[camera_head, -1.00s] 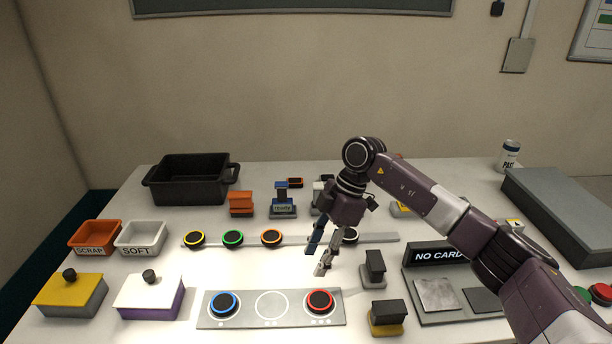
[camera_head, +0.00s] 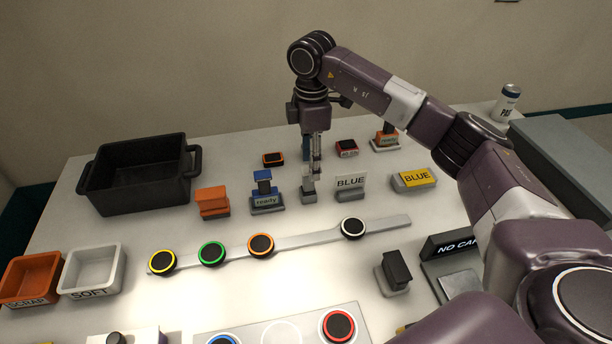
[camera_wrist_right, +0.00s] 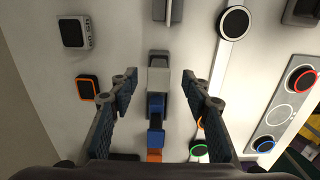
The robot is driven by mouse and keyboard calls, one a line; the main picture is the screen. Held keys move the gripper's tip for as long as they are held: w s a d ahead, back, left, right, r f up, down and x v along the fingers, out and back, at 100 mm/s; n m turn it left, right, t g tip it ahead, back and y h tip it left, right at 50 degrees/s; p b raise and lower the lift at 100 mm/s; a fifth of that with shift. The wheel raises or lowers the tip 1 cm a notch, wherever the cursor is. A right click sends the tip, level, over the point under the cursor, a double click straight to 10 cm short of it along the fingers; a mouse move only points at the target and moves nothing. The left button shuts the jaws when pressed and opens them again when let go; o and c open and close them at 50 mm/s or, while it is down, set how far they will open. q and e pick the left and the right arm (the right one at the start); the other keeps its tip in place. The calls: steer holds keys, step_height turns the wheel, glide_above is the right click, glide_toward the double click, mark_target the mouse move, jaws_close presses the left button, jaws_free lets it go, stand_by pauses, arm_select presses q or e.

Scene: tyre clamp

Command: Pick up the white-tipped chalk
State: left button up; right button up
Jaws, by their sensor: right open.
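A pale grey-white piece, which looks like the white-tipped chalk, stands in a small grey holder (camera_head: 308,195) in the head view, partly hidden by my right gripper (camera_head: 312,168). In the right wrist view a whitish-grey block (camera_wrist_right: 158,78) lies between the two fingers, with clear gaps to both. My right gripper (camera_wrist_right: 160,76) is open, points down and has nothing between its fingers that it touches. How far the fingertips are above the piece I cannot tell. My left gripper is out of view.
An orange block (camera_head: 212,202) stands further left. A strip with ringed discs (camera_head: 300,238) runs in front. A black bin (camera_head: 140,180) is at the back left.

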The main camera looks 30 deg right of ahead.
mark_target(308, 168)
steer(key=shift+s+a+f+p, duration=0.1)
steer(key=shift+f+p, duration=0.25)
steer(key=shift+f, duration=0.1)
steer(key=f, duration=0.1)
steer(key=f+p, duration=0.1)
steer(key=f, duration=0.1)
steer(key=shift+w+a+f, duration=0.15)
steer(key=shift+w+f, duration=0.1)
steer(key=shift+f, duration=0.35)
steer(key=shift+c, duration=0.4)
jaws_close()
